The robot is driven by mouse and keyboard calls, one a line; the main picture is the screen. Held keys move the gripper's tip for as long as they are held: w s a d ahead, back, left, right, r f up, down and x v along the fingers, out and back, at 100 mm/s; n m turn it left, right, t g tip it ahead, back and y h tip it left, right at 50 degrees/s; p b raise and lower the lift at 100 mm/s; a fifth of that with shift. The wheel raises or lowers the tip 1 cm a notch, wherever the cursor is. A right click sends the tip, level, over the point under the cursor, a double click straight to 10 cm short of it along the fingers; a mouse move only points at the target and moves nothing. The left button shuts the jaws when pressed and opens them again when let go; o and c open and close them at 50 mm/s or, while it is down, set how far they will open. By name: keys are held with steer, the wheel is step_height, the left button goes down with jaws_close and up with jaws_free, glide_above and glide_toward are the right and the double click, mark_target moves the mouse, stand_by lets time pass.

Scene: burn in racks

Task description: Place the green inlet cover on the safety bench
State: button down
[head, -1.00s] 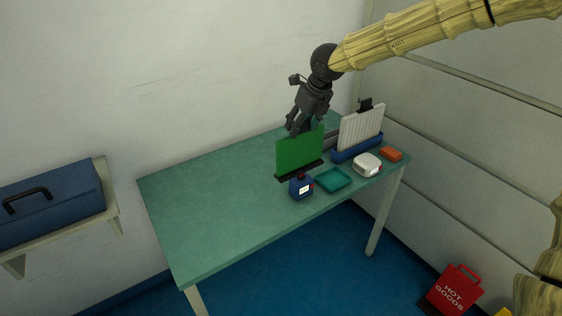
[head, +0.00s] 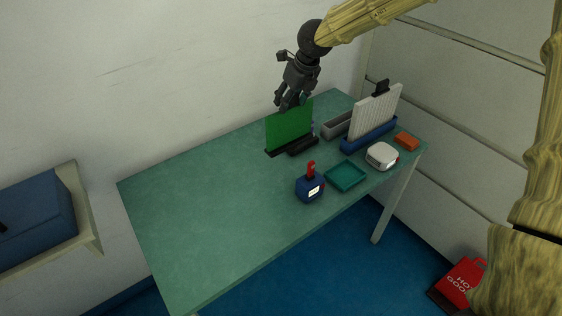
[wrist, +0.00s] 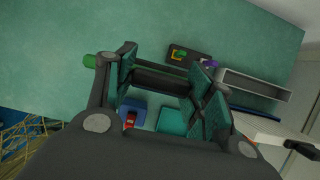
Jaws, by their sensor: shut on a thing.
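The green inlet cover (head: 289,127) is an upright flat green panel with a dark strip along its lower edge. My gripper (head: 288,104) is shut on its top side, pointing down. The cover is over the back part of the green-topped bench (head: 205,205), near the wall. I cannot tell whether its lower edge touches the bench. Most of the panel is hidden in the wrist view.
Right of the cover are a grey tray (head: 337,125), a blue rack (head: 369,134) with a white ribbed panel, a white device (head: 382,156) and an orange block (head: 406,141). A blue device (head: 310,188) and teal tray (head: 346,176) stand in front. The bench's left half is clear.

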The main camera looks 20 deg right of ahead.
mark_target(292, 123)
steer(key=shift+f+p, duration=1.05)
steer(key=shift+f, duration=4.35)
steer(key=shift+w+a+f, duration=0.1)
steer(key=shift+f, duration=0.05)
steer(key=c, duration=0.6)
jaws_free()
steer(key=shift+r, duration=0.55)
steer(key=b+v, duration=0.2)
steer(key=v, duration=0.9)
steer(key=shift+s, duration=0.25)
